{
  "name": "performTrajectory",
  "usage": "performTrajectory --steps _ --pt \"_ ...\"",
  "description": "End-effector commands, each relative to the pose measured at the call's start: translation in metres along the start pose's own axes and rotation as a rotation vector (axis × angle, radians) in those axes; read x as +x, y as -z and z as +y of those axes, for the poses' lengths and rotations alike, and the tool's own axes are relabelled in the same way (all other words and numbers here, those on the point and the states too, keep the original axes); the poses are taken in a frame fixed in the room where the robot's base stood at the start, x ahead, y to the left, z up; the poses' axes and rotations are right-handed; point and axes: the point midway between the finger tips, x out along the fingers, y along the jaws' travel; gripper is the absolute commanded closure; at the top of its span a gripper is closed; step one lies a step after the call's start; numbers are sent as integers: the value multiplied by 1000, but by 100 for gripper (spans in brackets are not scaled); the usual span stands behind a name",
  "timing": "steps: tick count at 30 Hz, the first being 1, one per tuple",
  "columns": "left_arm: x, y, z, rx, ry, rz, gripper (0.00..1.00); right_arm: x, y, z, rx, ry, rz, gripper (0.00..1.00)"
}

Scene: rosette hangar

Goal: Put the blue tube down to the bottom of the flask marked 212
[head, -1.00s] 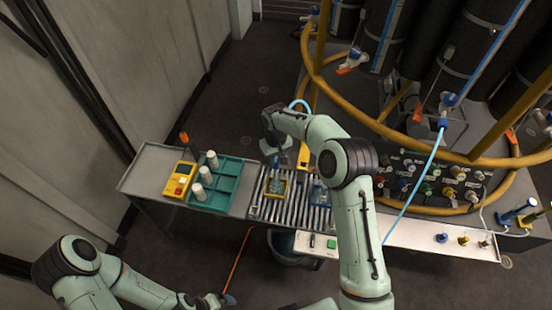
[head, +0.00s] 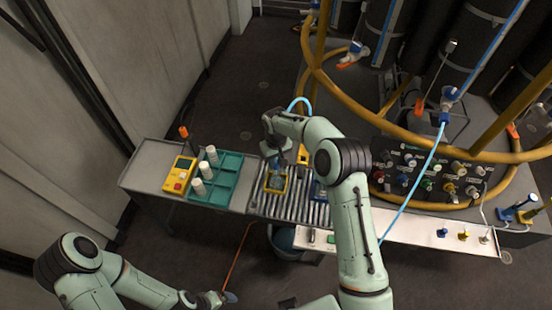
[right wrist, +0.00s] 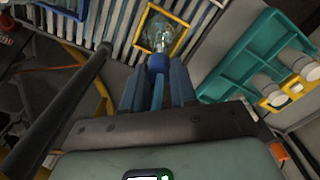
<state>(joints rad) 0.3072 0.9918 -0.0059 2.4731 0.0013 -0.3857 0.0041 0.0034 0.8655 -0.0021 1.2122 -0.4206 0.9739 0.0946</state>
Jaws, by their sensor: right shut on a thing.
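My right gripper (head: 273,160) is over the roller conveyor, above a yellow-framed holder (head: 268,188). In the right wrist view its fingers (right wrist: 158,82) are shut on a blue cylindrical piece (right wrist: 158,62), which I take to be the end of the blue tube. A light blue loop of the tube (head: 300,101) arches above my right wrist. A clear glass flask (right wrist: 161,34) stands in the yellow holder, straight beyond the blue piece. I cannot tell how deep the tube reaches, and no number is legible. My left gripper (head: 215,299) is low in the head view, far from the flask.
A teal rack (head: 228,180) with several white-capped bottles and a yellow meter (head: 180,175) are left of the conveyor (head: 296,203). A blue-framed holder (head: 319,190) is right of the yellow one. A valve panel (head: 430,178) and yellow rail stand on the right.

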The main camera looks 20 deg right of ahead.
Motion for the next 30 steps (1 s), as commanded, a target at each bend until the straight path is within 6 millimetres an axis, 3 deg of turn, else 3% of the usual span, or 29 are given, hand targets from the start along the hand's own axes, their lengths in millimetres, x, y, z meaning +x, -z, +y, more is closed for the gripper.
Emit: performTrajectory --steps 24,25,27,30 --pt "0 0 0 0 0 0 7 7 0 0 0 0 -1 97" --pt "0 0 0 0 0 0 7 7 0 0 0 0 0 70" --pt "0 0 0 0 0 0 7 7 0 0 0 0 0 47" --pt "0 0 0 0 0 0 7 7 0 0 0 0 0 43"
